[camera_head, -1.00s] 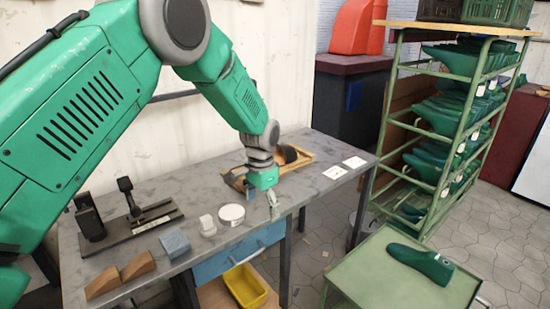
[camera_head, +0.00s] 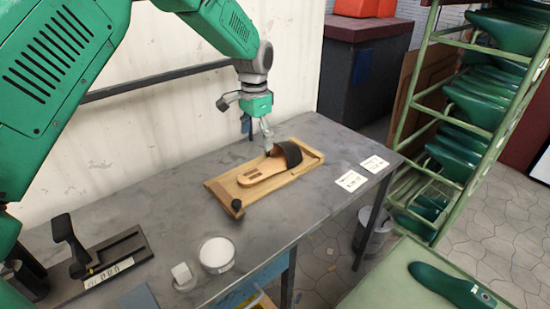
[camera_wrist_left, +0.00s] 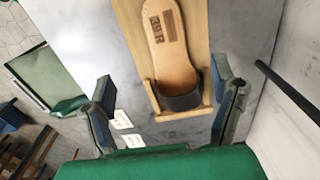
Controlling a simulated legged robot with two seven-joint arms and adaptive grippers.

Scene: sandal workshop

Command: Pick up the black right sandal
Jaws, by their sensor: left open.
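The black right sandal (camera_head: 262,174) has a tan sole and a wide black strap. It lies sole down on a wooden board (camera_head: 222,191) on the grey workbench. In the left wrist view the sandal (camera_wrist_left: 172,48) shows an R mark on its footbed, with the black strap near the gripper. My left gripper (camera_head: 266,142) is just above the sandal, near the strap. In the wrist view its open fingers (camera_wrist_left: 173,92) appear on either side of the strap end. Contact cannot be told. My right gripper is not in view.
Two white cards (camera_head: 362,171) lie right of the board. A round white tin (camera_head: 216,254) and a black holder (camera_head: 95,262) stand at the front left. A wall lies behind the bench. A green rack (camera_head: 470,130) with shoe forms stands at right.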

